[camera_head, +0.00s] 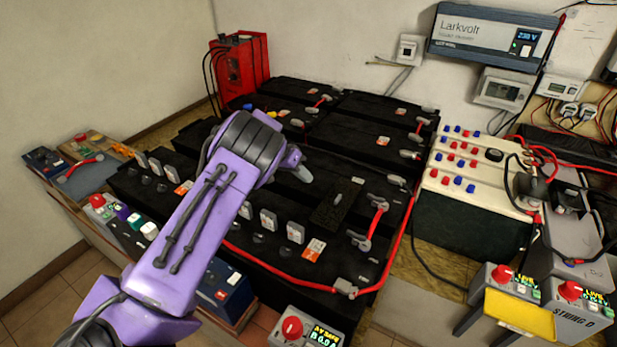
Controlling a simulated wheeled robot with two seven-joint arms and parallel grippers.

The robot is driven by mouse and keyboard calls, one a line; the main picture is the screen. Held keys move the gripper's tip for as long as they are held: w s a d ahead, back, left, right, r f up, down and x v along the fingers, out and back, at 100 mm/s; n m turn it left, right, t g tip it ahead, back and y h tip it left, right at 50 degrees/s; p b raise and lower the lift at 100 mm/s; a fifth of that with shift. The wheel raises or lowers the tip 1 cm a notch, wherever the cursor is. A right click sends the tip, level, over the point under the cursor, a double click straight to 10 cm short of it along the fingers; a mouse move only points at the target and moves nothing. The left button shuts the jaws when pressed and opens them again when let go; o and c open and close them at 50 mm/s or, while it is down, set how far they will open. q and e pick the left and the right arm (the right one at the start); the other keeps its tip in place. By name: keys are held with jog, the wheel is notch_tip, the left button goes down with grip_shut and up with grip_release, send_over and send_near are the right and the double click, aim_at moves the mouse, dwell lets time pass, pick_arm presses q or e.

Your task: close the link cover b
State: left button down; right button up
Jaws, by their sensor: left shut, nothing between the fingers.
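My left arm reaches up from the bottom left across the batteries. Its gripper (302,173) is shut and empty, small in view above the middle of the battery bank (340,165). A dark, rough-surfaced rectangular panel (331,215) with a small grey knob lies on the near battery, just below and right of the gripper, apart from it in the picture. Several small grey upright plates (295,232) stand along the near battery's front. I cannot read a letter that marks link cover b, so I cannot tell which piece it is. My right gripper is not in view.
Red cables (378,220) and grey clamps run along the batteries' right side. A white-topped box with red and blue terminals (455,185) stands right. A red unit (240,65) stands behind. Control boxes with red knobs (298,328) sit at the front. My arm hides part of the batteries.

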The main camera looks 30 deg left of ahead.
aim_at(328, 200)
pick_arm(q)
jog(key=w+d+f, duration=0.1)
jog(key=d, duration=0.1)
jog(key=w+d+f+p, duration=0.1)
jog(key=d+f, duration=0.1)
jog(key=d+f+p, duration=0.1)
jog(key=d+f, duration=0.1)
jog(key=shift+w, duration=0.4)
jog(key=shift+s+d, duration=0.1)
jog(key=shift+d, duration=0.45)
jog(key=shift+f, duration=0.15)
jog(key=shift+p, duration=0.3)
